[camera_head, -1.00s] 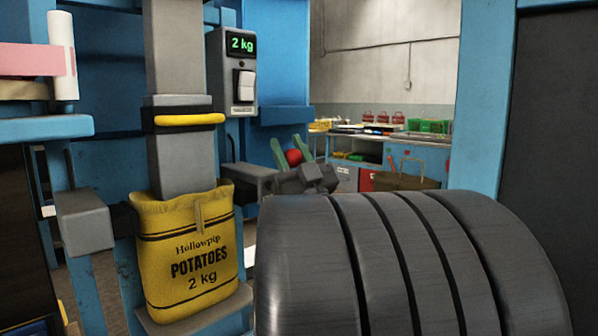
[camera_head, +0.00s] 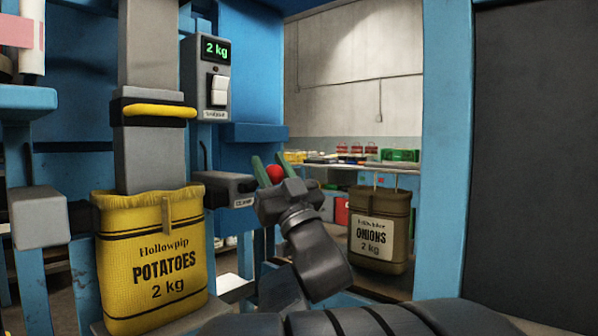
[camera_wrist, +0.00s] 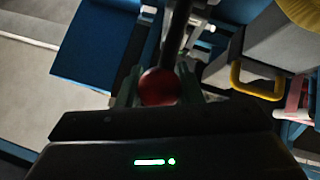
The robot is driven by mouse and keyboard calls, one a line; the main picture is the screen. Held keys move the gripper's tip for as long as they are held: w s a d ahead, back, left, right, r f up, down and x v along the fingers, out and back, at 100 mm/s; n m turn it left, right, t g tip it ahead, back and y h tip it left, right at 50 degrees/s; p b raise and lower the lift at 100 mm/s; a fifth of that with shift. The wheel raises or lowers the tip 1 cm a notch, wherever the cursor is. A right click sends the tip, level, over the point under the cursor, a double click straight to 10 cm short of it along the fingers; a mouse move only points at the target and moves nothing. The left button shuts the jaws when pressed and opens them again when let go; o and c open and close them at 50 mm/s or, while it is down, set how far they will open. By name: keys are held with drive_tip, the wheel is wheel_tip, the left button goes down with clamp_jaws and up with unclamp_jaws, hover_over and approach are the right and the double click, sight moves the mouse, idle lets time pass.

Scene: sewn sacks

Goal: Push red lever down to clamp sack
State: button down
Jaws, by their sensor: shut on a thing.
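The red lever's round knob (camera_head: 275,174) sits between the green fingers of my gripper (camera_head: 270,170), beside the grey clamp box (camera_head: 226,189). The knob also shows in the wrist view (camera_wrist: 159,87), with my gripper's fingers (camera_wrist: 158,90) on both sides of it. My gripper is shut on it. A dark lever rod (camera_wrist: 178,35) runs up from the knob there. The yellow potato sack (camera_head: 155,260), marked 2 kg, stands upright with its open mouth around the grey spout (camera_head: 152,155). The clamp's contact with the sack cannot be made out.
A scale display (camera_head: 214,50) reads 2 kg above a white switch (camera_head: 219,90). A yellow handle (camera_head: 160,111) crosses the spout. A brown onion sack (camera_head: 380,230) stands behind at the right. A blue post (camera_head: 445,150) stands near my arm.

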drive_tip(key=shift+d, duration=0.15)
drive_tip(key=c, duration=1.3)
unclamp_jaws()
drive_tip(key=shift+r, duration=0.1)
drive_tip(key=shift+o, duration=1.4)
drive_tip(key=shift+s+d, duration=0.1)
drive_tip(key=shift+d, duration=0.2)
drive_tip(key=shift+a, duration=0.1)
drive_tip(key=v, duration=1.4)
drive_tip(key=shift+p, duration=0.3)
drive_tip(key=shift+r, duration=0.1)
drive_tip(key=x, duration=1.4)
drive_tip(key=shift+a+b, duration=0.15)
drive_tip(key=shift+b, duration=0.15)
